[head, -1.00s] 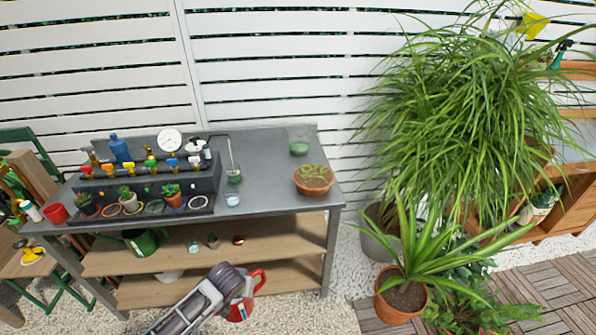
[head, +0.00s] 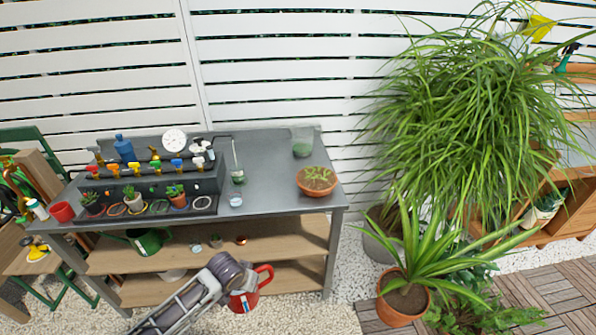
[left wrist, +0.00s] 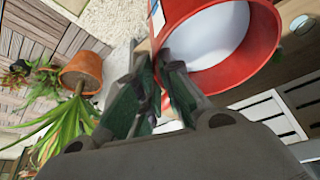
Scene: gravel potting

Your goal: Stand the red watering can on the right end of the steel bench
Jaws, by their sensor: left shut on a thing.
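The red watering can (head: 265,283) hangs in front of the steel bench, below its top, in the head view. Its handle loop sticks up to the right. My left gripper (head: 240,290) is shut on the can; my wrist hides part of it. In the left wrist view the can's red rim and pale inside (left wrist: 190,14) fill the upper right, with the left gripper's fingers (left wrist: 155,85) against its wall. The exact grip point is unclear. The steel bench (head: 270,185) has a grey top. My right gripper is not in view.
A terracotta bowl of seedlings (head: 316,181) stands at the bench's right end, with a glass jar (head: 302,143) behind it. A small glass (head: 235,201) stands left of the bowl. Bare top lies between them. A potted spider plant (head: 403,298) stands on the ground to the right.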

